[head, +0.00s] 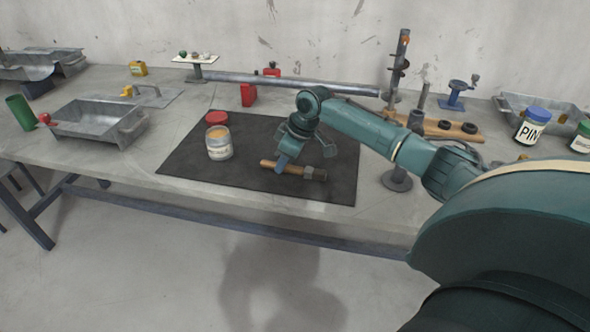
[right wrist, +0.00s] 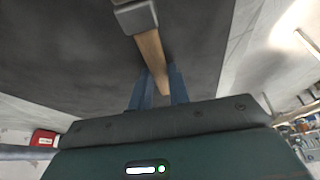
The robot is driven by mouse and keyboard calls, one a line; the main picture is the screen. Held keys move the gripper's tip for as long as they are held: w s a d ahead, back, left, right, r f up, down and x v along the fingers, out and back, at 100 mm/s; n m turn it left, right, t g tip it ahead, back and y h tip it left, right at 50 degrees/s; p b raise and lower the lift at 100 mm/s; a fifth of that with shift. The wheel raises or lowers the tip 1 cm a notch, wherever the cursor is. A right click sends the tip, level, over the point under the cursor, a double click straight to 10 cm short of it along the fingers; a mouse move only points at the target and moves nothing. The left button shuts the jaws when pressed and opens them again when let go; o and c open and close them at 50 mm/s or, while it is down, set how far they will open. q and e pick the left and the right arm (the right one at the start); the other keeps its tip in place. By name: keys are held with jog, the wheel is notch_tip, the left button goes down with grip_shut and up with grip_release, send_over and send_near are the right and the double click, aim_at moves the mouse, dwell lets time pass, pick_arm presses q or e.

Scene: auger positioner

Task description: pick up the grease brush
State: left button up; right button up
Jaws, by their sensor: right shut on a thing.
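The grease brush lies over the black mat (head: 185,158). Its wooden handle (head: 268,164) points left and its dark head (head: 318,174) points right in the head view. My right gripper (head: 281,164) comes down from above and is shut on the handle. In the right wrist view the wooden handle (right wrist: 152,52) runs between the two blue fingers (right wrist: 158,88), with the brush's grey ferrule (right wrist: 136,16) at the top. I cannot tell whether the brush touches the mat. My left gripper is not in view.
A glass jar (head: 219,146) with yellowish contents and a red lid (head: 216,117) stand on the mat, left of the gripper. A metal tray (head: 97,124) is at the left. A long bar (head: 290,83) lies behind the mat. A round-based stand (head: 397,181) is to the right.

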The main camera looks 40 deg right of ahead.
grip_shut()
